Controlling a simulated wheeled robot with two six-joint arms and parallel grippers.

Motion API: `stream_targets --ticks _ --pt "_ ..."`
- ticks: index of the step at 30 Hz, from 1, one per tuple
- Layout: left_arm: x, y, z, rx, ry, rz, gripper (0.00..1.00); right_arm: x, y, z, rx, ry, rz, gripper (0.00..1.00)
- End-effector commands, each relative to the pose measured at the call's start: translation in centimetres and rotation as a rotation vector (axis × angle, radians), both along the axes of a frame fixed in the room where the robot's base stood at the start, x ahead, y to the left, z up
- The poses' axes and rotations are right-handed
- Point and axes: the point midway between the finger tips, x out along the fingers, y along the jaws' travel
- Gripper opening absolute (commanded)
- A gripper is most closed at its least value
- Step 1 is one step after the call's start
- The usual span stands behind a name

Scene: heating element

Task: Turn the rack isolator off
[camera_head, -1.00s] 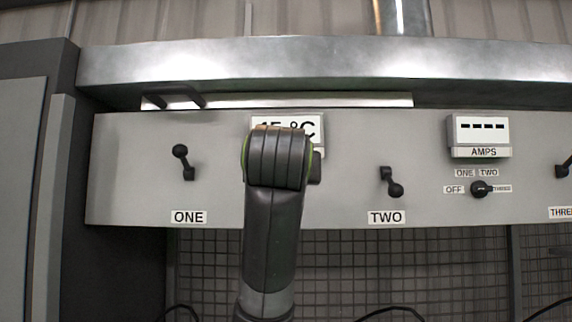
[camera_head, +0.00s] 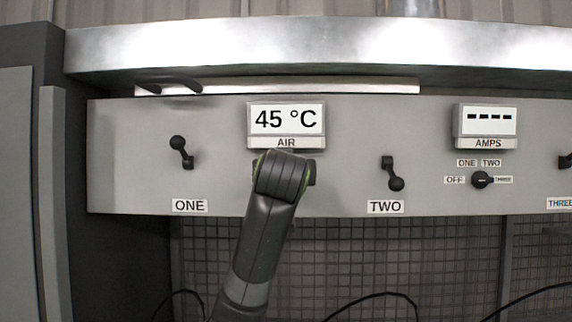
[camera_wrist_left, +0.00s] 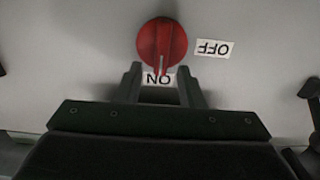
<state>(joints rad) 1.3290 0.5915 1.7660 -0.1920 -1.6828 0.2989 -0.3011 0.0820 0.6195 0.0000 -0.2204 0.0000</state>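A red rotary knob (camera_wrist_left: 161,43) on the grey panel shows in the left wrist view, which sees it upside down. Its pale pointer line aims at the "ON" label (camera_wrist_left: 159,79); the "OFF" label (camera_wrist_left: 212,48) is to the right of the knob in this picture. My left gripper (camera_wrist_left: 158,83) is open, with its fingers apart at the knob's lower edge and nothing visible held between them. Whether they touch the knob I cannot tell. In the head view my own left arm hides the knob and gripper. My right gripper is not in view.
The panel (camera_head: 120,150) carries a "45 °C" air display (camera_head: 286,120), lever switch ONE (camera_head: 181,151), lever switch TWO (camera_head: 392,174), an amps meter (camera_head: 486,120) and a black selector (camera_head: 482,180). A metal ledge (camera_head: 300,48) runs above. Wire mesh (camera_head: 380,260) is below.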

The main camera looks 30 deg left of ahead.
Motion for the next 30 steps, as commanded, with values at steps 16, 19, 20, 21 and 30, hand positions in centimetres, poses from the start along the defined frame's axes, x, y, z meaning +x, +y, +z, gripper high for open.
stream_targets --ticks 16,19,20,21,30 --pt "0.1 0.0 0.0 0.0 0.0 0.0 0.0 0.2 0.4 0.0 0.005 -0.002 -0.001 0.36" --pt "0.1 0.0 0.0 0.0 0.0 0.0 0.0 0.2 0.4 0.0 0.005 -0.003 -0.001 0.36" --pt "0.1 0.0 0.0 -0.001 -0.001 0.0 0.0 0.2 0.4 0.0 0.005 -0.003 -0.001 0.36" --pt "0.0 0.0 -0.1 -0.002 -0.001 0.0 0.0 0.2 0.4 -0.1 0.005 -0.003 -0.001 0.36" --pt "-0.1 0.2 -0.3 -0.077 -0.047 0.001 0.0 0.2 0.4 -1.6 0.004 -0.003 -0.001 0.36"
